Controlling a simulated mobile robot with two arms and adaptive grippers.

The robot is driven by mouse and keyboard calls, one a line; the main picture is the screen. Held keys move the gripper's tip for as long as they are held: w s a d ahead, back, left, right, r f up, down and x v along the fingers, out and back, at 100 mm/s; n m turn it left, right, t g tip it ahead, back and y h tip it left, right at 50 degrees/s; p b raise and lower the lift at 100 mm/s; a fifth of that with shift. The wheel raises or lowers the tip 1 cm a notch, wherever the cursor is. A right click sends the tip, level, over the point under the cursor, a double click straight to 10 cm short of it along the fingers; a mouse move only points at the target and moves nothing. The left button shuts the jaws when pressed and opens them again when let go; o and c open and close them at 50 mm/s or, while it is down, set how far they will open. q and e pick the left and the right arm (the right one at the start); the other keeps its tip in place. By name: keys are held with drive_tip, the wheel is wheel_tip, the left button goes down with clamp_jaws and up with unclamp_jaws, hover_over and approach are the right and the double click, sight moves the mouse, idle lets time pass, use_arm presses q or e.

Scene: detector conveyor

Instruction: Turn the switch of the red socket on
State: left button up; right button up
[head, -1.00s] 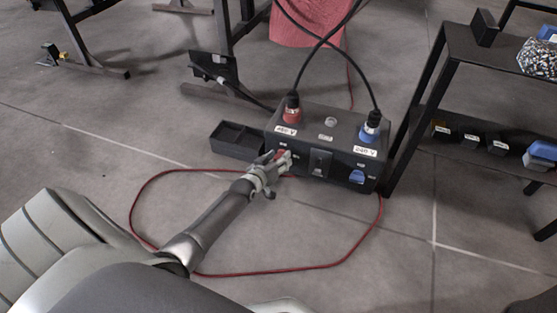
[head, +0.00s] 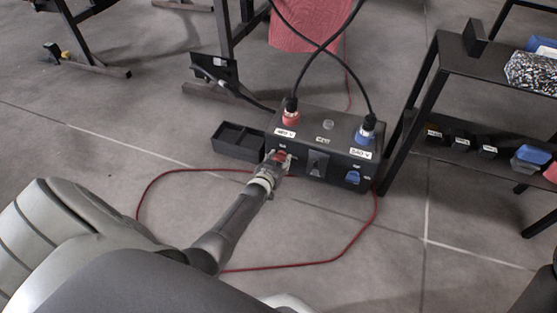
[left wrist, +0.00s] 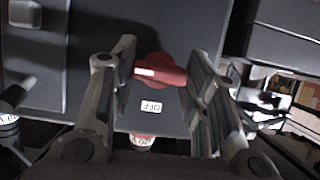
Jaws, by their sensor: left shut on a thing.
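The dark power box (head: 308,127) stands on the floor at the centre of the head view. A red plug (head: 291,117) sits in its left socket on top, with a white voltage label beside it. The red rotary switch (left wrist: 158,72) is on the front face below. In the left wrist view its handle lies roughly crosswise, with a white mark at its left end and an OFF label beside it. My right gripper is not in view.
A blue plug (head: 366,134) and blue switch (head: 352,177) are on the box's right side. A black open tray (head: 238,141) is left of the box. A red cable (head: 330,258) loops on the floor. A dark shelf (head: 470,70) stands close on the right.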

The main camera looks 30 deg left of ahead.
use_arm(q)
drive_tip(key=o, duration=1)
drive_tip(key=shift+s, duration=0.15)
drive_tip(key=shift+s+d, duration=0.15)
drive_tip(key=shift+s, duration=0.1)
drive_tip(key=shift+v, duration=3.35)
drive_tip(key=shift+r, duration=0.1)
